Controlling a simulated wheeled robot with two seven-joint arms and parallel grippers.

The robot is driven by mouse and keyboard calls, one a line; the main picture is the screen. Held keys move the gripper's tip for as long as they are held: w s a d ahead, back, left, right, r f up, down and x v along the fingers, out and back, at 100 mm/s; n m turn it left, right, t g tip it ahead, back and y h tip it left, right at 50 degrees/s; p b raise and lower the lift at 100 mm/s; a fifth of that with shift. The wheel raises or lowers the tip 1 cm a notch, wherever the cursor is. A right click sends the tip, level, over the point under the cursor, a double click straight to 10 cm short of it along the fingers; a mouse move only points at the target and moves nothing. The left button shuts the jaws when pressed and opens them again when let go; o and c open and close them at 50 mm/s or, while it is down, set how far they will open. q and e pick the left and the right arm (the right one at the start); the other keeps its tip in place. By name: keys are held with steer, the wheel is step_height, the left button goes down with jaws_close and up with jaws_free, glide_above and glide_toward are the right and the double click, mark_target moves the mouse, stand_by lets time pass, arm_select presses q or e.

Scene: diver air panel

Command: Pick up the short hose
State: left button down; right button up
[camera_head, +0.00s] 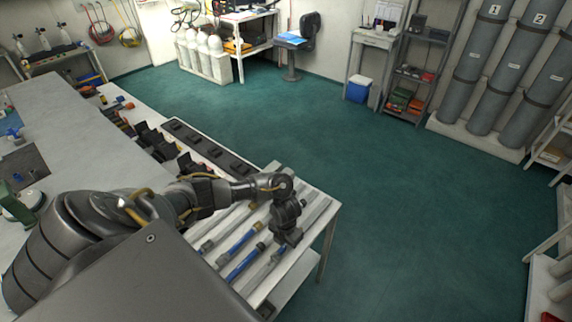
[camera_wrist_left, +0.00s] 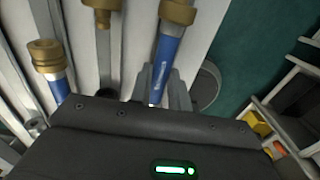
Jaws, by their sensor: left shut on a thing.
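Blue hoses with brass end fittings lie on a slatted white rack (camera_head: 324,207) at the near end of the bench. One blue hose (camera_wrist_left: 171,48) runs up between the fingers of my left gripper (camera_wrist_left: 165,88) in the left wrist view, its brass fitting beyond them. My left gripper (camera_head: 289,237) is shut on this hose, low over the rack's right side. Its length is partly hidden by the gripper. Other blue hoses (camera_head: 243,264) lie to the left of the gripper in the head view. My right gripper is not in view.
A row of black holders (camera_head: 160,143) and a dark strip (camera_head: 210,148) line the bench beyond the rack. A long grey worktop (camera_head: 75,115) is at the left. Green floor (camera_head: 400,210) is open to the right. Tall grey cylinders (camera_head: 485,65) stand at the back right.

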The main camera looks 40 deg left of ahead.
arm_select(q)
steer(key=shift+r, duration=0.55)
step_height(320, 180, up, 3)
steer(key=shift+f, duration=0.15)
steer(key=s+d+r+p, duration=0.1)
steer(key=s+d+r, duration=0.8)
steer(key=s, duration=0.2)
step_height(320, 180, up, 6)
steer(key=shift+a+p, duration=0.25)
steer(key=shift+p, duration=0.15)
